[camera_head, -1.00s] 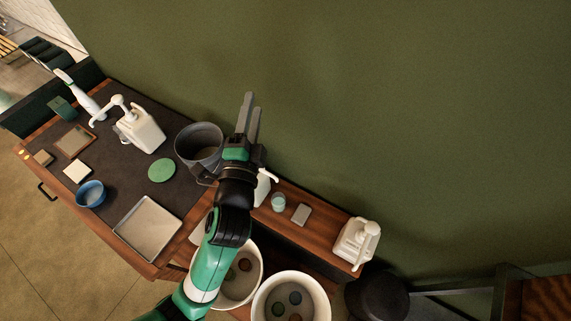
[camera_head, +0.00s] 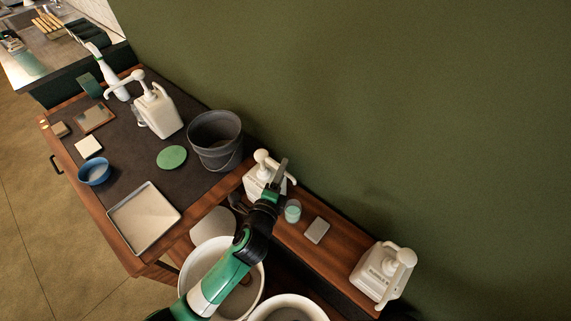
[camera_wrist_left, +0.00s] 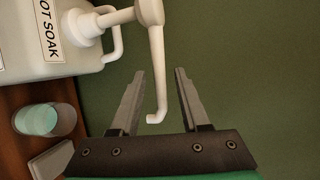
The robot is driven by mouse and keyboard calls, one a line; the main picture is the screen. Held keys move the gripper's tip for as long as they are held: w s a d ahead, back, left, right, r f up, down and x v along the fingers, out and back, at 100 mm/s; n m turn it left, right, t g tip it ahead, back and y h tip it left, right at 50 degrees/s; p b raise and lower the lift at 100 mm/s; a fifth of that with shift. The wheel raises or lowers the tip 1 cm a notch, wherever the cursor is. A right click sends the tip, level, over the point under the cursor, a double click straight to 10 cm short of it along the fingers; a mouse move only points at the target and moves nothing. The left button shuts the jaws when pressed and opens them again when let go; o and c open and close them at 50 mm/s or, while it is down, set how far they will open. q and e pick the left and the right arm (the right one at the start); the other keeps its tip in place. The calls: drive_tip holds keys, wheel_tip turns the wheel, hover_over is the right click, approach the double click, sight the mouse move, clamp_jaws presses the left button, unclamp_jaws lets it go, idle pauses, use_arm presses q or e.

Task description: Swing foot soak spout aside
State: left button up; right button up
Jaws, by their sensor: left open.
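The foot soak bottle (camera_head: 254,184) is a white pump bottle on the wooden shelf, close to the wall. Its white pump head (camera_head: 262,156) carries a long spout (camera_head: 291,179) pointing right in the head view. My left gripper (camera_head: 282,170) is beside the bottle and partly covers it. In the left wrist view, the bottle (camera_wrist_left: 45,55) shows part of its label, "OT SOAK". There the spout (camera_wrist_left: 157,70) bends down between the two open fingers of my left gripper (camera_wrist_left: 158,95), nearer the left finger. I see no clear contact. My right gripper is not in view.
A small glass (camera_head: 292,211) and a grey block (camera_head: 317,230) stand on the shelf near the bottle. Another pump bottle (camera_head: 378,273) is at the shelf's right end. A dark bucket (camera_head: 215,140) stands left. White buckets (camera_head: 262,285) are below. The green wall is close behind.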

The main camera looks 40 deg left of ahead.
use_arm(q)
drive_tip(key=x, duration=0.3)
drive_tip(key=shift+w+a, duration=0.15)
drive_tip(key=shift+w, duration=0.15)
clamp_jaws()
idle(1.2)
